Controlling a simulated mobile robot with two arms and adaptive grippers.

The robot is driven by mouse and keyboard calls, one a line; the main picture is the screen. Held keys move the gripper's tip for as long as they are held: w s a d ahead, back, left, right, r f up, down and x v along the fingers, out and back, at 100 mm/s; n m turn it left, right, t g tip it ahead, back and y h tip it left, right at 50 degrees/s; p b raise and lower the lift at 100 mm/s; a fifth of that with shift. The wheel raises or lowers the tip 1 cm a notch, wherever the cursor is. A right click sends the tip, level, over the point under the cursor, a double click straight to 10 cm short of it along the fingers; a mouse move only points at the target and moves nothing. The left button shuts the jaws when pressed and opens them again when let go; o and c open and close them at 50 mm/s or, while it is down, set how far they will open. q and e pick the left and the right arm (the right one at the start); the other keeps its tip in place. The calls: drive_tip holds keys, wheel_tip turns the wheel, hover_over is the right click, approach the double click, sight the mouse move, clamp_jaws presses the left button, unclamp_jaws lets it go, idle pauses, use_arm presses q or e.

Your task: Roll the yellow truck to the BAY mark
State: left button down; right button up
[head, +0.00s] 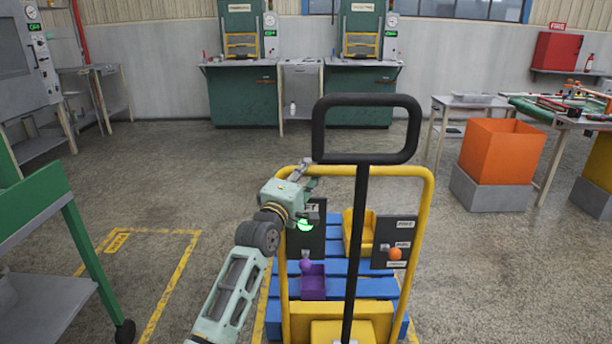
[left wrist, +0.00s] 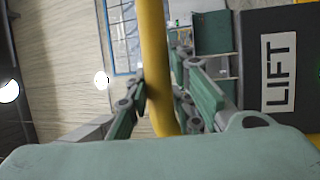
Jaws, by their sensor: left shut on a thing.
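The yellow truck (head: 428,225) stands in front of me, with a yellow tube frame, a black loop handle (head: 367,99) and blue slats. My left gripper (head: 303,176) is shut on the frame near its upper left corner. In the left wrist view the yellow tube (left wrist: 156,75) runs between the two fingers (left wrist: 160,105). A floor mark with a small label (head: 116,243), too small to read, lies left of the truck inside a yellow outline (head: 172,285). The truck stands apart from that outline. My right gripper is not in view.
The truck carries a purple bin (head: 313,288), a yellow bin (head: 350,240) and dark panels (head: 393,240); one reads LIFT (left wrist: 278,72) in the wrist view. A green cart (head: 45,215) stands at the left. An orange bin (head: 500,150) stands right. Floor between cart and truck is clear.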

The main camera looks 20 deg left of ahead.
use_arm(q)
drive_tip(key=c, duration=1.9)
unclamp_jaws()
drive_tip(key=shift+s+d+f, duration=0.15)
drive_tip(key=shift+s, duration=0.1)
drive_tip(key=shift+o, duration=0.9)
drive_tip(key=shift+s+r, duration=0.2)
drive_tip(key=shift+s, duration=0.05)
drive_tip(key=shift+o, duration=0.9)
drive_tip(key=shift+w+f, duration=0.1)
drive_tip(key=shift+f, duration=0.05)
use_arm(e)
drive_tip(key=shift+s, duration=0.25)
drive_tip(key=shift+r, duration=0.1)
use_arm(q)
drive_tip(key=v, duration=1.2)
